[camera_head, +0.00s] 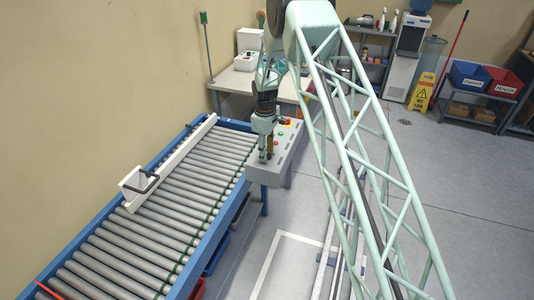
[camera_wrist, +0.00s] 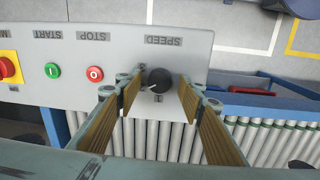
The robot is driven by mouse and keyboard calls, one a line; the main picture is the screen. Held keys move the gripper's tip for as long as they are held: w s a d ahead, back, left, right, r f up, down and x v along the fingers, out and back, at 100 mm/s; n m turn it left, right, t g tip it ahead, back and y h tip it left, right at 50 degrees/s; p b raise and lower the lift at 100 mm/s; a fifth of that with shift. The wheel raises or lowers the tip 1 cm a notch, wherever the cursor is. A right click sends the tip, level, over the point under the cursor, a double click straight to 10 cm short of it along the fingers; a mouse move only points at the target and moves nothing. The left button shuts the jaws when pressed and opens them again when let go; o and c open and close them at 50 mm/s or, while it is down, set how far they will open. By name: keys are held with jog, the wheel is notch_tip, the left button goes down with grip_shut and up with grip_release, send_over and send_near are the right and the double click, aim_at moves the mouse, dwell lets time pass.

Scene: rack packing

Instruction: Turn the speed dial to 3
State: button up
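The speed dial (camera_wrist: 158,80) is a round black knob on a light grey control panel (camera_wrist: 205,45), below the upside-down SPEED label in the wrist view. A pale pointer mark shows at the knob's lower left; the scale numbers are too small to read surely. My gripper (camera_wrist: 155,92) is open, with one tan-padded finger on each side of the knob and a gap visible around it. I cannot tell whether a finger touches it. In the head view my gripper (camera_head: 264,157) is over the near end of the control panel (camera_head: 283,160), and the dial is hidden there.
On the panel are a red stop button (camera_wrist: 95,73), a green start button (camera_wrist: 52,70) and a red emergency button on yellow (camera_wrist: 7,69). A roller conveyor (camera_head: 150,220) with a blue frame runs beside the panel. A white table (camera_head: 240,84) stands behind. Open floor lies right.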

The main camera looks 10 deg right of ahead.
dwell(0.3)
jog(key=c, duration=0.9)
jog(key=shift+f+m+b, duration=0.1)
jog(key=shift+m+b, duration=0.25)
jog(key=shift+m, duration=0.05)
jog(key=m+b, duration=0.3)
jog(key=m, duration=0.2)
jog(key=shift+w, duration=0.1)
jog(key=shift+m+g+b, duration=0.3)
jog(key=shift+m+b, duration=0.6)
jog(key=shift+m, duration=1.9)
jog(key=o, duration=0.9)
